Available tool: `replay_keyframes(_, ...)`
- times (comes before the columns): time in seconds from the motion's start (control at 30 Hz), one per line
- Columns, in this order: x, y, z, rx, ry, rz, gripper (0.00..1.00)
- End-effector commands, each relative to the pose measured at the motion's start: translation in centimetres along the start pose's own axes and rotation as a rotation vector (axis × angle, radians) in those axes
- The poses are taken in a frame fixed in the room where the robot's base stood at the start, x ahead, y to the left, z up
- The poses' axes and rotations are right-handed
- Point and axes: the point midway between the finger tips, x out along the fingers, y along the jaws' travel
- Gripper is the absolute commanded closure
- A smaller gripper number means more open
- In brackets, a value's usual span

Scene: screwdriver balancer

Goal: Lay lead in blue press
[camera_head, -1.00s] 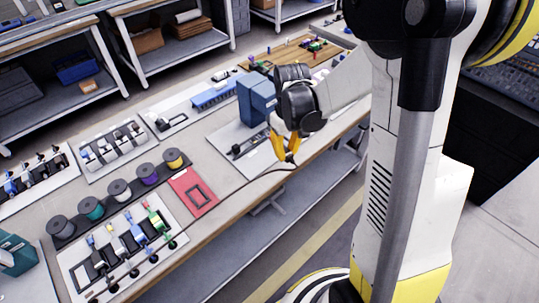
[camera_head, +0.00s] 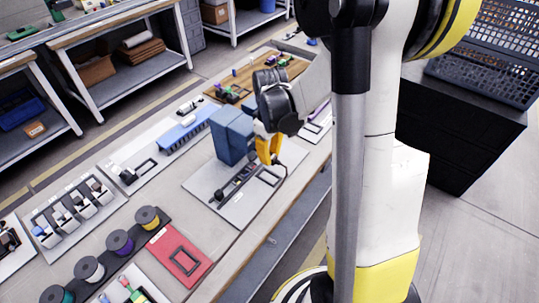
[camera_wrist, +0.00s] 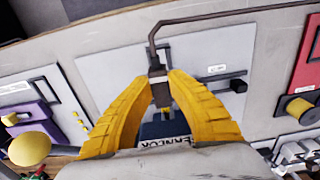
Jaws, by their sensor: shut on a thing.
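My gripper (camera_head: 270,160) is over the grey plate in front of the blue press (camera_head: 232,135). Its yellow fingers (camera_wrist: 158,92) are shut on the dark end piece of the lead (camera_wrist: 157,72). In the wrist view the thin dark lead rises from this end, bends, and runs right across the plate and bench. In the head view part of the lead (camera_head: 283,173) shows below the fingers. The press's working gap is hidden.
A dark rail and black frame lie on the press plate (camera_head: 212,192). A red board (camera_head: 178,256) and several wire spools (camera_head: 119,243) stand to the lower left. A blue comb-like rack (camera_head: 183,133) is left of the press; a wooden board (camera_head: 268,72) is beyond.

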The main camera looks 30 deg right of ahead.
Motion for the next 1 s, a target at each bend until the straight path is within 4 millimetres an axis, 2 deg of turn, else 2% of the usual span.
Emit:
replay_keyframes(0.17,1.3,0.0,0.0,0.0,0.0,0.0,1.0)
replay_keyframes(0.6,7.0,0.0,0.0,0.0,0.0,0.0,1.0)
replay_keyframes(0.73,7.6,0.0,0.0,0.0,0.0,0.0,1.0)
replay_keyframes(1.0,7.5,0.0,0.0,0.0,0.0,0.0,1.0)
